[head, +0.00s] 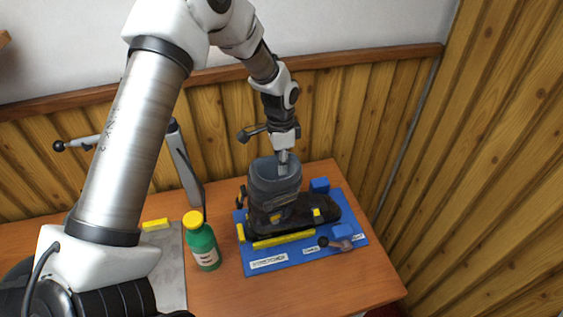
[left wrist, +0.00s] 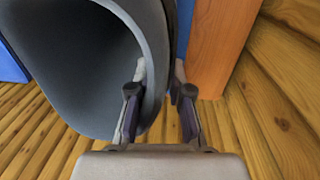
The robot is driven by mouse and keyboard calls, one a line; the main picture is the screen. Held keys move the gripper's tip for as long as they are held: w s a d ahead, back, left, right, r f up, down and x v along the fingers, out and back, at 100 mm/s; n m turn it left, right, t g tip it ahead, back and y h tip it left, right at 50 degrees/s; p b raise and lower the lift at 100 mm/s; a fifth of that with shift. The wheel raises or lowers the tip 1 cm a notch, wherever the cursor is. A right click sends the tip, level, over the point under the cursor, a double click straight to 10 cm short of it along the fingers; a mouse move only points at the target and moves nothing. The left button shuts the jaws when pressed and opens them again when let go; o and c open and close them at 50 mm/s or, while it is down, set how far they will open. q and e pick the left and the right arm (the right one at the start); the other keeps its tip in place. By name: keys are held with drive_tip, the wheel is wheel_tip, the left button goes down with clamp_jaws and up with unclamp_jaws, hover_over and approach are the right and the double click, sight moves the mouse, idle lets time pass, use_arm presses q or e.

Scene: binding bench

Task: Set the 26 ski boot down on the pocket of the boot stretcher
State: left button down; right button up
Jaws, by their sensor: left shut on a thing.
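The ski boot (head: 275,185) has a grey-blue cuff and a dark foot with yellow details; its toe points right. It stands upright over the middle of the blue boot stretcher (head: 262,268). Its sole hides the pocket, and I cannot tell whether it touches it. No 26 mark is legible. My left gripper (head: 284,160) reaches down from above and is shut on the cuff's upper rim. In the left wrist view the fingers (left wrist: 158,88) straddle the cuff wall (left wrist: 95,60), one inside the opening and one outside. My right gripper is not in view.
A green bottle (head: 204,248) with a yellow cap stands left of the stretcher. A yellow bar (head: 284,240) runs along the boot's near side. A brown-handled knob (head: 337,243) sits at the stretcher's near right. The wooden table (head: 340,286) is clear in front; a plank wall (head: 480,180) rises at the right.

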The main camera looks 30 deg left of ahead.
use_arm(q)
drive_tip(key=shift+f, duration=0.15)
drive_tip(key=c, duration=1)
unclamp_jaws()
drive_tip(key=shift+s, duration=0.1)
drive_tip(key=r, duration=1.2)
drive_tip(key=shift+w+a, duration=0.3)
drive_tip(key=shift+w, duration=0.05)
